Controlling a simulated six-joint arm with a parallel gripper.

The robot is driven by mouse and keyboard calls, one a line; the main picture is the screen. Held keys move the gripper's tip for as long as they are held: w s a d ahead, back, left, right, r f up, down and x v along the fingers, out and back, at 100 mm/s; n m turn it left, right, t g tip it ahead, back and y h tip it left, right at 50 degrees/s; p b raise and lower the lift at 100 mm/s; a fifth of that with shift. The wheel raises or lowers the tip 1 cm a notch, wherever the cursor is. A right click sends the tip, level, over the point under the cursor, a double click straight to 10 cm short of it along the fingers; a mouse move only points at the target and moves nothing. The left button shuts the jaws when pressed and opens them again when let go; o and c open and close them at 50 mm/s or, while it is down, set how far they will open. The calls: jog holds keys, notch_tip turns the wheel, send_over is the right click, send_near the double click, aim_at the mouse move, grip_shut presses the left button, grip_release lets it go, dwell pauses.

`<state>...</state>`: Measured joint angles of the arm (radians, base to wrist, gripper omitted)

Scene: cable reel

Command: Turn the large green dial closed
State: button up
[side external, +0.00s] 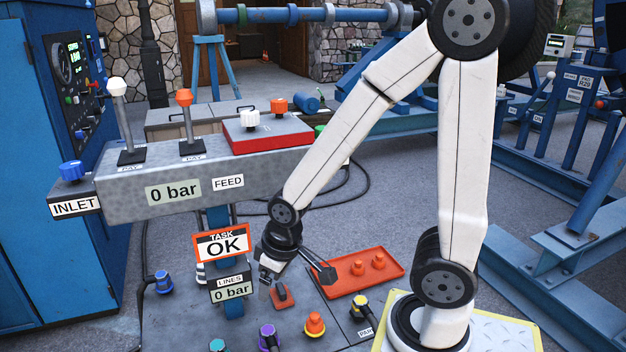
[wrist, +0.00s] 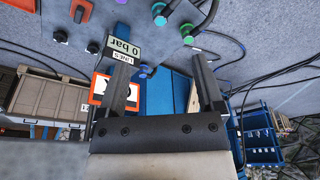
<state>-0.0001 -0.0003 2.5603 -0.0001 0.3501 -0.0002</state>
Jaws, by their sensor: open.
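A small green piece (side external: 320,130) shows at the right end of the grey console, mostly hidden behind the red box and my arm; I cannot tell if it is the large green dial. A teal-green fitting (side external: 217,345) is at the bottom edge of the side view. My gripper (side external: 290,280) is low, pointing down beside the task sign, well below and apart from the green piece. In the wrist view its two fingers (wrist: 160,75) are spread with nothing gripped between them. Green fittings (wrist: 187,32) on hoses lie beyond the fingers in the wrist view.
The orange-framed "TASK OK" sign (side external: 222,243) and the "LINES 0 bar" display (side external: 231,290) stand left of my gripper. A red lever (side external: 281,296) is close below it. An orange tray (side external: 362,272) lies to the right. The console (side external: 130,190) reads 0 bar and carries two upright levers.

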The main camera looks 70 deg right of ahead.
jog(key=shift+o, duration=0.3)
jog(key=shift+w+d+r, duration=0.1)
jog(key=shift+w+r, duration=0.05)
jog(key=shift+w, duration=0.05)
jog(key=w+d+r+g, duration=0.1)
jog(key=w+d+r, duration=0.5)
jog(key=w+r, duration=0.3)
notch_tip(320, 180, up, 15)
jog(key=m+g, duration=0.2)
jog(key=m, duration=0.3)
send_over(322, 128)
jog(key=w+a, duration=0.5)
jog(key=a, duration=0.7)
jog(key=shift+a, duration=0.1)
jog(key=s+d+m, duration=0.1)
jog(key=d, duration=0.3)
jog(key=s+d+m, duration=0.1)
jog(key=s+d, duration=0.1)
jog(key=d, duration=0.2)
jog(key=s+d+m, duration=0.1)
jog(key=s+d, duration=0.1)
jog(key=d, duration=0.2)
jog(key=shift+f+m, duration=0.2)
jog(key=shift+m, duration=0.2)
jog(key=shift+s+d, duration=0.2)
jog(key=shift+d, duration=0.15)
jog(key=shift+f, duration=3.9)
